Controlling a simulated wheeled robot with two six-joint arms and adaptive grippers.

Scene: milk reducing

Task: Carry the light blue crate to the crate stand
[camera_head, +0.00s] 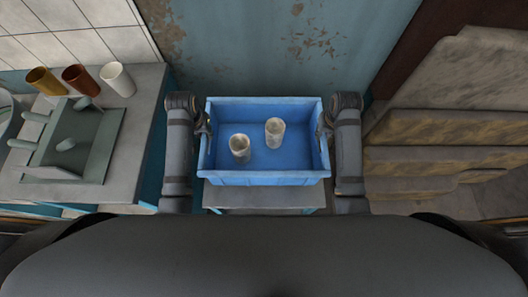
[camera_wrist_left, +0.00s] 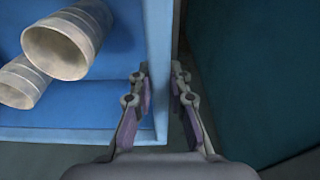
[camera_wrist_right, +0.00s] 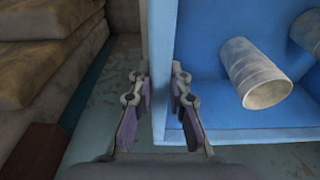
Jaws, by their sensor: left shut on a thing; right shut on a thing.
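The light blue crate (camera_head: 265,179) is in the middle of the head view, with two pale cups standing in it, one left (camera_head: 240,148) and one right (camera_head: 275,132). My left gripper (camera_head: 205,125) is shut on the crate's left wall, which also shows between its fingers in the left wrist view (camera_wrist_left: 160,70). My right gripper (camera_head: 325,123) is shut on the right wall, seen between its fingers in the right wrist view (camera_wrist_right: 162,70). A grey-topped stand (camera_head: 265,197) shows below the crate in the picture. Whether the crate touches it is hidden.
A grey counter (camera_head: 145,120) at the left bears three cups, orange (camera_head: 45,81), brown (camera_head: 79,79) and white (camera_head: 117,79), and a grey-green rack (camera_head: 100,150). Stacked sacks (camera_head: 440,160) fill the right side. A worn blue wall (camera_head: 270,45) stands behind the crate.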

